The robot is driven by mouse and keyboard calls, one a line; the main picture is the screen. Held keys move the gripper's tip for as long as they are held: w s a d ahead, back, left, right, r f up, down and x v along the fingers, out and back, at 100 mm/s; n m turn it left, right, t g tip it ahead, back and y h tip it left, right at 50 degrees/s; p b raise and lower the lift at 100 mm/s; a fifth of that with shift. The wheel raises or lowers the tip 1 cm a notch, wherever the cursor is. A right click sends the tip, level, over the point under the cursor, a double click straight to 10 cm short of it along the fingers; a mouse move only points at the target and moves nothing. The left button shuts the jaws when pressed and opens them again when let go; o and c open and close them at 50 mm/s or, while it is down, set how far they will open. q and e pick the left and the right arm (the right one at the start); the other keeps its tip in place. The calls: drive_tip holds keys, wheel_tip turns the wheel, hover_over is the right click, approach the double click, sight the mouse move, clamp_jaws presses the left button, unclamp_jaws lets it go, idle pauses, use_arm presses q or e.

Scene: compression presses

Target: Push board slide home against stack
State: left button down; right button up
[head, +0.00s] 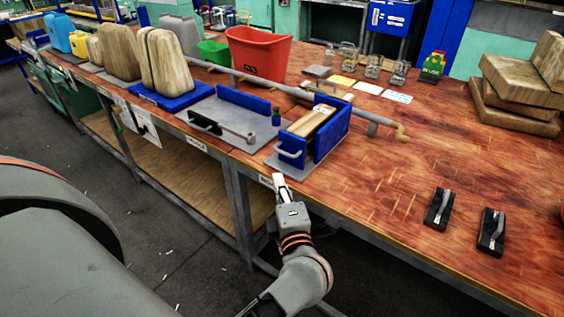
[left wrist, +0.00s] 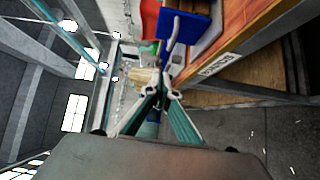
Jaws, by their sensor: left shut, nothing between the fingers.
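The blue press (head: 330,137) stands on a grey base plate near the table's front edge, with a light wooden stack (head: 310,121) between its blue walls. Its front blue board (head: 292,147) carries a grey bar handle and faces me. Whether that board touches the stack I cannot tell. My left gripper (head: 279,181) is shut and empty, just below and in front of the handle, apart from it. In the left wrist view the blue board (left wrist: 190,24) and its handle (left wrist: 172,42) lie above the shut fingertips (left wrist: 166,92). My right gripper is not in view.
Left of the press is a grey plate with a blue back wall (head: 243,99) and a bar. A long grey rod (head: 345,115) runs behind the press. A red bin (head: 258,55) stands farther back. Two black clamps (head: 440,208) lie right; the table between is clear.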

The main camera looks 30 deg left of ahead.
use_arm(q)
drive_tip(key=s+m+h, duration=0.2)
approach(279, 152)
drive_tip(key=a+r+x, duration=0.1)
drive_tip(key=x, duration=0.4)
drive_tip(key=shift+w+d+f+b, duration=0.3)
drive_tip(key=shift+f+b, duration=0.15)
drive_tip(key=shift+f, duration=0.15)
drive_tip(key=shift+w, duration=0.1)
